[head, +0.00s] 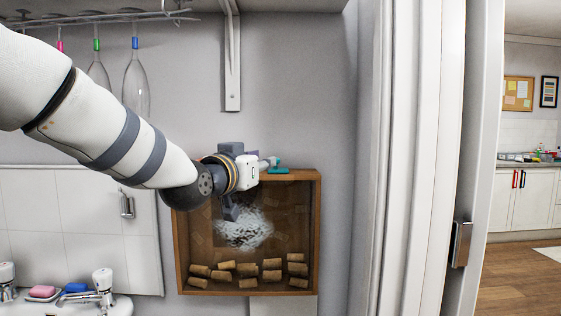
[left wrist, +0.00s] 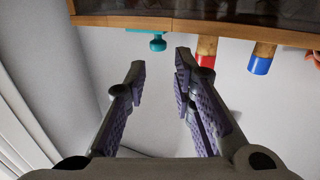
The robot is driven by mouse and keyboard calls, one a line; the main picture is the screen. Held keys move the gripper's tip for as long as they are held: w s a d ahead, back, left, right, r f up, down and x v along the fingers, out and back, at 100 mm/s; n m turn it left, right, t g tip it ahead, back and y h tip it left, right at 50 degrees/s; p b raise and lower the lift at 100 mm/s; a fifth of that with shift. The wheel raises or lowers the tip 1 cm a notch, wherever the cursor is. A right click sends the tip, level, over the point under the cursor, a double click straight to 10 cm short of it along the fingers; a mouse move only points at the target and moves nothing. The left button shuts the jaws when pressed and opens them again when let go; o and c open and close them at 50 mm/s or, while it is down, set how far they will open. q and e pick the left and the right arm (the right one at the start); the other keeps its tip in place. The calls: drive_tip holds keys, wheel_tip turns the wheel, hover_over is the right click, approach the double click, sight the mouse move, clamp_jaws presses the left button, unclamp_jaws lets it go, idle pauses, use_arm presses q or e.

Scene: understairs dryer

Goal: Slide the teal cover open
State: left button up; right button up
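The teal cover (head: 278,170) sits on the top edge of a wooden box (head: 318,230) with a clear front. In the left wrist view the teal cover (left wrist: 157,43) shows a rounded knob, beyond the fingertips and roughly in line with the gap between them. My left gripper (head: 266,162) is at the box's top edge, just left of the cover. In the left wrist view my left gripper (left wrist: 160,70) is open, with nothing between its fingers. The arm hides part of the box's top. My right gripper is out of view.
Several corks (head: 248,270) lie in the box. Red-ended (left wrist: 205,65) and blue-ended (left wrist: 261,60) wooden pieces stick out beside the cover. A white door frame (head: 415,150) stands to the right; a sink (head: 100,305) is at lower left.

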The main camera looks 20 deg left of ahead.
use_arm(q)
drive_tip(key=w, duration=0.5)
drive_tip(key=w+d, duration=0.1)
drive_tip(key=w, duration=0.2)
drive_tip(key=shift+d+f, duration=0.1)
clamp_jaws()
